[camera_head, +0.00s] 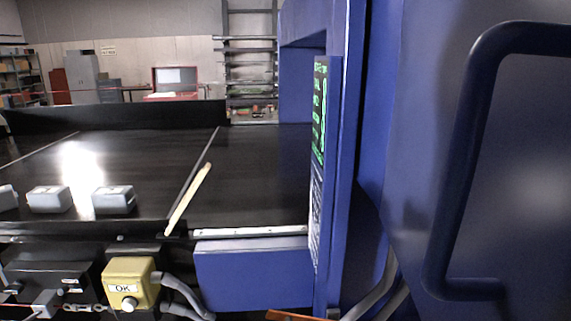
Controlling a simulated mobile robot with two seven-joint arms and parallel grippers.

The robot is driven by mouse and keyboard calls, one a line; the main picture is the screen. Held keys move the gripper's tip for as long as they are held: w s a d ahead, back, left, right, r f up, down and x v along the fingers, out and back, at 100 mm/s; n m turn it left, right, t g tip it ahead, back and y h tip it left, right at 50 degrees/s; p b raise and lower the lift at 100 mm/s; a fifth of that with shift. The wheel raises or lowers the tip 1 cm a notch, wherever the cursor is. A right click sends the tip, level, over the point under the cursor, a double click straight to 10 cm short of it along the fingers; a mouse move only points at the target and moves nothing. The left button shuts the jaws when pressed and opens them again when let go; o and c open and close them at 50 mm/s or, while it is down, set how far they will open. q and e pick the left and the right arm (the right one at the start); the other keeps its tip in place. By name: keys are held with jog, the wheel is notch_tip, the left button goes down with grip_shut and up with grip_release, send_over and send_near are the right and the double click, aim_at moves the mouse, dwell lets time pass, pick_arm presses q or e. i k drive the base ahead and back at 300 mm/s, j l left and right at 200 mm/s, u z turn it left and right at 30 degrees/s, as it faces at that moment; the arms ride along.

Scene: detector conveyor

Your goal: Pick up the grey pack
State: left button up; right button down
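Grey packs lie in a row on the black conveyor belt (120,160) at the left, near its front edge. One pack (115,200) is the furthest right, another pack (49,199) sits to its left, and a third pack (7,198) is cut off by the left picture edge. They are apart from each other. Neither my left nor my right gripper shows in this view.
A blue machine housing (420,150) with a dark handle (462,170) fills the right side. A pale stick (187,200) stands tilted at the belt's front edge. The belt behind the packs is clear.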

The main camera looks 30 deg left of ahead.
aim_at(50, 199)
jog(key=k+l, duration=0.35)
jog(key=k+l+u, duration=0.1)
jog(key=u, duration=2.15)
jog(key=z, duration=1.2)
jog(key=j+z, duration=0.35)
jog(key=j, duration=1.25)
